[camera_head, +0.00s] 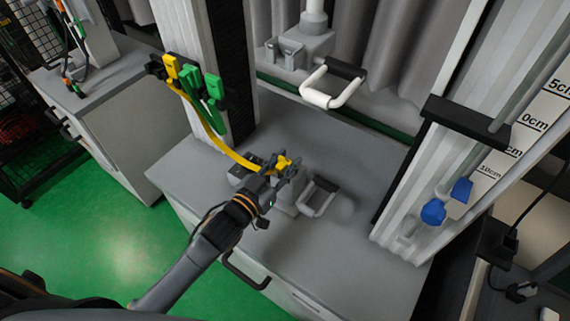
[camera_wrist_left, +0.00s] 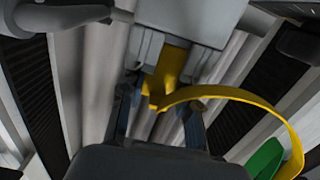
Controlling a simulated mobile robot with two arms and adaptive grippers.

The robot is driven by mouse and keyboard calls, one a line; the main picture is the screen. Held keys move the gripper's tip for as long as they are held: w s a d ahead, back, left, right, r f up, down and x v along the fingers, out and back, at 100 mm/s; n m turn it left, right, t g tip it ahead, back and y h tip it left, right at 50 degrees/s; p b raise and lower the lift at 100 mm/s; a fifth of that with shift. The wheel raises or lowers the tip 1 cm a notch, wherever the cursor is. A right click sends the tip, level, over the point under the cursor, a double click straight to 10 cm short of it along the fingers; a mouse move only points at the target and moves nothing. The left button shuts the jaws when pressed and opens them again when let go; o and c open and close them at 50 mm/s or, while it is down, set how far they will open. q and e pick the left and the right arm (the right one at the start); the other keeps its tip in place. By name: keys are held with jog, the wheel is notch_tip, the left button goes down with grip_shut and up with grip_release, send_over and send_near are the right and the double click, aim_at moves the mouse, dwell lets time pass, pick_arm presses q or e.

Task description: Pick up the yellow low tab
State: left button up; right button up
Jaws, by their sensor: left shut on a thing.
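The yellow low tab (camera_head: 285,163) is at the end of a yellow strap (camera_head: 222,143), low over the grey table. My left gripper (camera_head: 277,169) is at the tab, with its fingers around it. In the left wrist view the yellow tab (camera_wrist_left: 168,78) shows just beyond the fingers (camera_wrist_left: 158,118), against a grey block (camera_wrist_left: 190,45). The fingers stand to either side and the gripper is shut on the tab. Whether the tab is still seated in the block cannot be told. My right gripper is not in view.
Green clips (camera_head: 208,103) and a yellow upper tab (camera_head: 171,68) sit on the left post. A white-and-black handle (camera_head: 334,86) hangs above, and another handle (camera_head: 318,197) is close right of my gripper. Blue knobs (camera_head: 433,212) are on the right post. The front tabletop (camera_head: 330,260) is clear.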

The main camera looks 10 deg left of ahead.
aim_at(285, 160)
pick_arm(q)
notch_tip(285, 160, up, 4)
jog(key=shift+s+f+p, duration=0.1)
jog(key=shift+f+p, duration=0.1)
jog(key=shift+p, duration=0.15)
jog(key=s+a+r+p, duration=0.2)
jog(key=s+a+r, duration=0.1)
jog(key=s+r, duration=0.6)
jog(key=shift+s+r, duration=0.25)
jog(key=shift+s, duration=2)
jog(key=shift+p, duration=0.55)
